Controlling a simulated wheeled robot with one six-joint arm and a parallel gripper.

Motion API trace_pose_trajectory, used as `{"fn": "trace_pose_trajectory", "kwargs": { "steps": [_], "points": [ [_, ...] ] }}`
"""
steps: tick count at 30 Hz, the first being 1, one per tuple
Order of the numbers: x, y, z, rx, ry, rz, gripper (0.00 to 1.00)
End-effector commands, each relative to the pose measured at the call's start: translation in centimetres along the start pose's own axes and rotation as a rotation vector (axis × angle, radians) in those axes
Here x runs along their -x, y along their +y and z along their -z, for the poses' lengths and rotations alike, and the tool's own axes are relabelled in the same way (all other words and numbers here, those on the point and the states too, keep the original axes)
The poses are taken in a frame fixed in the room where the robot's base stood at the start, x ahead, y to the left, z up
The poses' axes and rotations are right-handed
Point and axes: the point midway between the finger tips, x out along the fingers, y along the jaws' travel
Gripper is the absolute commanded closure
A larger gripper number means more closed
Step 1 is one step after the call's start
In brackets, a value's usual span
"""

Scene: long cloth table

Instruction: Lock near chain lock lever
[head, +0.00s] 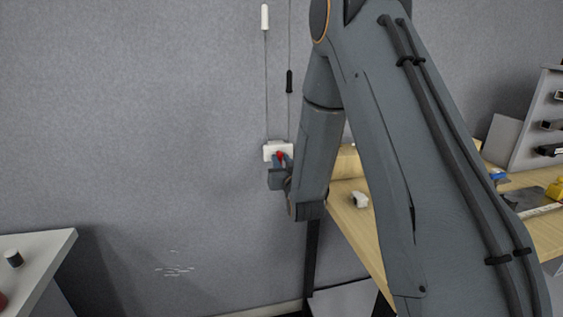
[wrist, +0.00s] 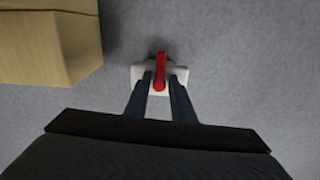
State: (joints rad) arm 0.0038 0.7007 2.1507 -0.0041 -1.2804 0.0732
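The chain lock is a white block on the grey wall with a red lever (head: 281,155). In the wrist view the red lever (wrist: 160,70) points toward me from the white block (wrist: 180,76). My gripper (wrist: 160,88) has one dark finger on each side of the lever, with the lever's rounded end between the fingertips. A narrow gap shows beside the lever, so the fingers look apart rather than clamped. In the head view my gripper (head: 277,170) is right at the lock, partly hiding it.
Two thin cords run up the wall from the lock, one with a white handle (head: 265,17), one with a black handle (head: 289,82). A cardboard box (wrist: 45,45) is left of the lock in the wrist view. A wooden table (head: 350,215) with small items stands right. A white table (head: 40,255) is at lower left.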

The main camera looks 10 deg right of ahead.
Motion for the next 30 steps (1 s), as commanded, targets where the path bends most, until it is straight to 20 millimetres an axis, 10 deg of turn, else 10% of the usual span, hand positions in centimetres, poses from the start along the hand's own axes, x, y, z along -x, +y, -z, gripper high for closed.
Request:
{"fn": "trace_pose_trajectory", "kwargs": {
  "steps": [4, 22, 25, 30],
  "points": [
    [0.01, 0.00, 0.01, 0.000, 0.000, 0.000, 1.00],
    [0.04, 0.10, 0.00, 0.089, 0.000, 0.000, 1.00],
    [0.03, 0.10, 0.00, 0.088, 0.000, 0.000, 0.72],
    [0.03, 0.09, 0.00, 0.088, 0.000, 0.000, 0.70]
  ]
}}
